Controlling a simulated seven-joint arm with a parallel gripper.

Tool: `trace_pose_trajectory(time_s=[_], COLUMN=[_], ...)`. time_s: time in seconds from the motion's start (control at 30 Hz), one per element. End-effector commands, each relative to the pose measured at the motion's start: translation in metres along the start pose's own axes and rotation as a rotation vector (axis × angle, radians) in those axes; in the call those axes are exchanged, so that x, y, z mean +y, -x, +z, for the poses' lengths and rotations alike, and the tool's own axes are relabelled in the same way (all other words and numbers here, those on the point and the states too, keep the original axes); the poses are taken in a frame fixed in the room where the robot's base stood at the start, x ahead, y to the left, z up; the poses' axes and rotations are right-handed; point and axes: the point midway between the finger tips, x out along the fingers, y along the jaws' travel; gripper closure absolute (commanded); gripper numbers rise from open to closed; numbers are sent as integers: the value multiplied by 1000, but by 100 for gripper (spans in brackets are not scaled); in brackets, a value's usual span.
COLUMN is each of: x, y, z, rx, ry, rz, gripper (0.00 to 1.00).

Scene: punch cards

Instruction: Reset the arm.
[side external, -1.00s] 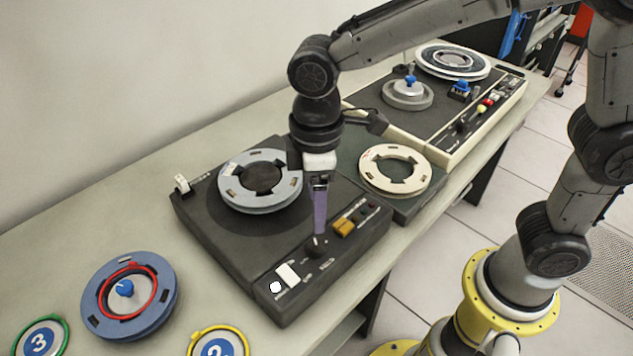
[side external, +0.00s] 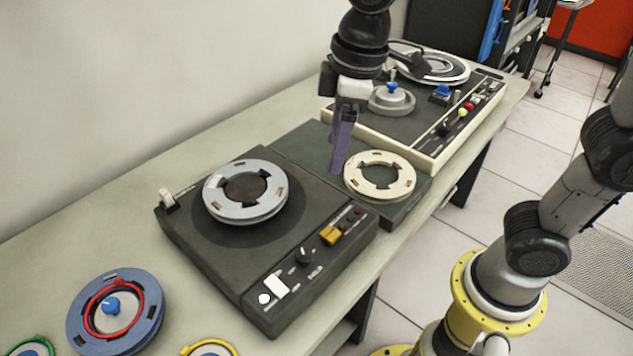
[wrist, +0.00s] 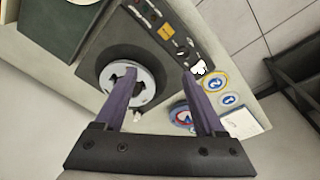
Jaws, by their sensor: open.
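My gripper (side external: 338,150) has purple fingers that point down, and it holds nothing. In the side view it hangs above the dark panel between the two machines, beside the cream ring (side external: 380,175). In the wrist view the fingers of my gripper (wrist: 160,75) stand wide apart, with the near machine below. That black machine (side external: 215,265) carries a grey-blue reel (side external: 212,207), a black knob, an orange button and a white switch. The reel also shows in the wrist view (wrist: 147,78), partly hidden by the left finger.
A second machine (side external: 418,157) with a cream edge stands at the back, holding a grey hub and a reel. A blue reel with a red ring (side external: 90,340) lies at the front left of the table. Green and yellow rings are partly cut off. Bare table (side external: 60,270) lies left.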

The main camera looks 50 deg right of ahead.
Motion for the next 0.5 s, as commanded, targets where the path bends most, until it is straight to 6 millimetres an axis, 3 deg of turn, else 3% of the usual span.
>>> trace_pose_trajectory(time_s=[0.1,0.23,0.4,0.5], x=[19,24,15,7], y=[26,37,28,15], z=[50,102,158,177], rx=[88,174,268,299], ry=[-151,-318,-519,-603], rz=[54,112,175,190], gripper=[28,28,28,28])
